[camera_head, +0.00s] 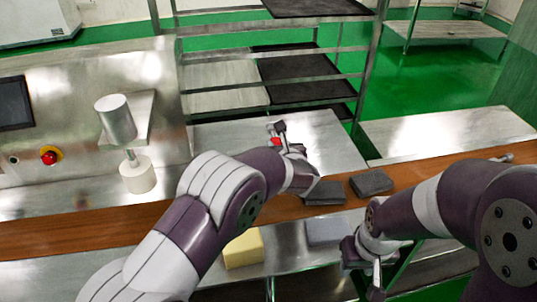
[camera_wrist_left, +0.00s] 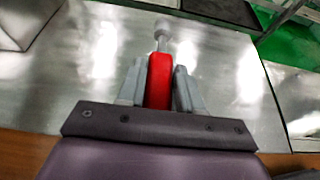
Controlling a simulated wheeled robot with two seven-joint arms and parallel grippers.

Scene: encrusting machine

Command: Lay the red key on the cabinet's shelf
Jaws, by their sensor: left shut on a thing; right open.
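My left gripper (camera_head: 277,128) is shut on the red key (camera_head: 276,142) and holds it over a bare steel surface (camera_head: 325,137) behind the brown ledge. In the left wrist view the red key (camera_wrist_left: 159,80) stands between the two grey fingers (camera_wrist_left: 160,88). A pale grey stem with a rounded end (camera_wrist_left: 175,34) shows beyond the red part; I cannot tell whether it belongs to the key. I cannot tell whether the key touches the steel. My right gripper (camera_head: 363,272) is open and empty, low in front of the ledge.
A steel rack (camera_head: 370,75) with black trays stands behind the steel surface. A machine with a metal cylinder (camera_head: 116,118) and a red button (camera_head: 48,155) is at left. Two dark grey blocks (camera_head: 371,183) lie on the brown ledge (camera_head: 95,226). A yellow block (camera_head: 243,250) sits lower in front.

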